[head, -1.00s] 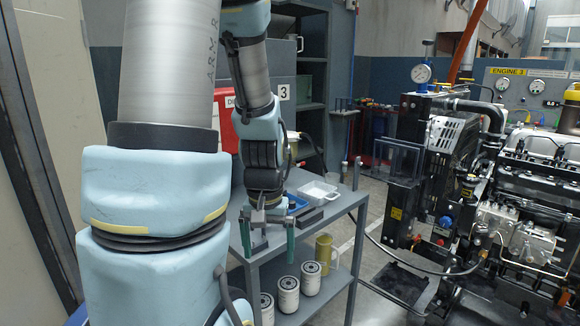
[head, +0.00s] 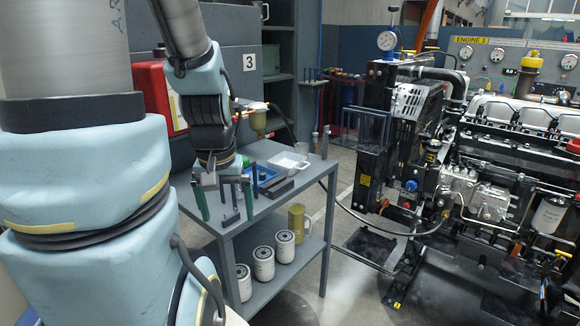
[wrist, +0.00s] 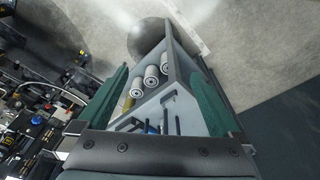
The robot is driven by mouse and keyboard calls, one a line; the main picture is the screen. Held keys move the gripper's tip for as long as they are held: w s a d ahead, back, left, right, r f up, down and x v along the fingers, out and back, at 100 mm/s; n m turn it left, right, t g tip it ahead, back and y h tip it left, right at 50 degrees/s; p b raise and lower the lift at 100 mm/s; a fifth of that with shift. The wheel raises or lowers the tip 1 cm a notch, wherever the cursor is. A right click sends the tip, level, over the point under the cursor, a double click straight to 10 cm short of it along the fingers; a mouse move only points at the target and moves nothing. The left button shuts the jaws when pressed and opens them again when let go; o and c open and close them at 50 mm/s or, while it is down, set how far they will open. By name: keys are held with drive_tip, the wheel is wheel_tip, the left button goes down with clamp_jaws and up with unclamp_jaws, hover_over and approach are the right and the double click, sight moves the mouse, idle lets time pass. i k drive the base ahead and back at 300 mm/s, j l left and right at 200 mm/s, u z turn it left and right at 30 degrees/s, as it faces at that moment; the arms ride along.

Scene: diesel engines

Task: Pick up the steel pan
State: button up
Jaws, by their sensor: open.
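My gripper (head: 224,208) is open above the near end of a grey cart. Its two green fingers point down on either side of a dark upright piece, and I see nothing held. In the wrist view my gripper (wrist: 158,80) shows the cart between its fingers. A pale, shallow rectangular pan (head: 289,162) lies on the cart top, back and to the right of my gripper and apart from it. A round grey shape (wrist: 148,36) shows on the floor beyond the cart in the wrist view. I cannot tell which of these is the steel pan.
A blue tray (head: 262,172) and a dark block (head: 278,188) lie on the cart top (head: 305,178). A diesel engine (head: 480,190) stands at right.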

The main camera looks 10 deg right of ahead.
sight(288, 164)
drive_tip(key=l+u, duration=0.45)
drive_tip(key=l, duration=1)
